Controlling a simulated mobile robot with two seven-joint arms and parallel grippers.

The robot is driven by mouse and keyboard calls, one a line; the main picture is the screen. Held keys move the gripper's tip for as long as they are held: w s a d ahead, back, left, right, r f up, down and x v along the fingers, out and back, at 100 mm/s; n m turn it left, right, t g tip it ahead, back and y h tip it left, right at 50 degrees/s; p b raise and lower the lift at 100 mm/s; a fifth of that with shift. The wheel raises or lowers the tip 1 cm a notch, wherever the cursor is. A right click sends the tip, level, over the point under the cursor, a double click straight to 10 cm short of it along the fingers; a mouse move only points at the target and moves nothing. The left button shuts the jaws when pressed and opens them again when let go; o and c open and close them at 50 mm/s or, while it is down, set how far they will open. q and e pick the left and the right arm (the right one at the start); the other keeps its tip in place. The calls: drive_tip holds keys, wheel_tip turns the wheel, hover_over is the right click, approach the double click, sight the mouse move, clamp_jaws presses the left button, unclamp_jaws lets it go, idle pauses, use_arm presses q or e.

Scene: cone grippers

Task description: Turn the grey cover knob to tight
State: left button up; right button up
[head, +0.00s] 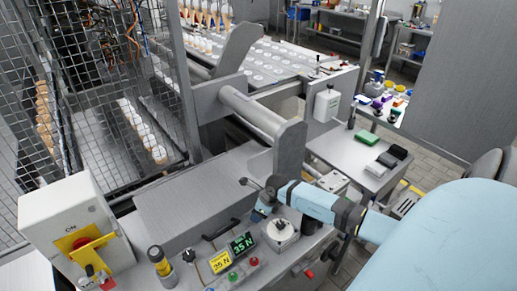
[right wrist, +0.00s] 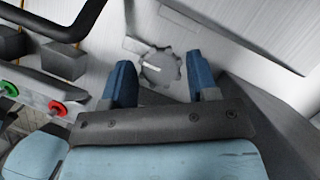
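In the right wrist view the grey cover knob (right wrist: 160,70) has a scalloped rim and a pale mark on its face. It sits on a light metal surface. My right gripper (right wrist: 160,78) has its two blue fingers wide apart, one to each side of the knob in the picture. I see no finger touching it; how deep the fingers reach beside it I cannot tell. In the head view my right gripper (head: 263,207) is low over the machine's front, by the small control panel, and the knob cannot be made out there. My left gripper is not in view.
A yellow display (head: 221,262) and a green display (head: 243,244), both reading 35 N, stand beside the gripper. A green button (right wrist: 9,89) and a red button (right wrist: 57,108) lie left of it. A dark bar handle (right wrist: 60,25) and a switch box (head: 62,208) are near.

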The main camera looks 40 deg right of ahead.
drive_tip(key=c, duration=0.5)
drive_tip(key=shift+c, duration=0.2)
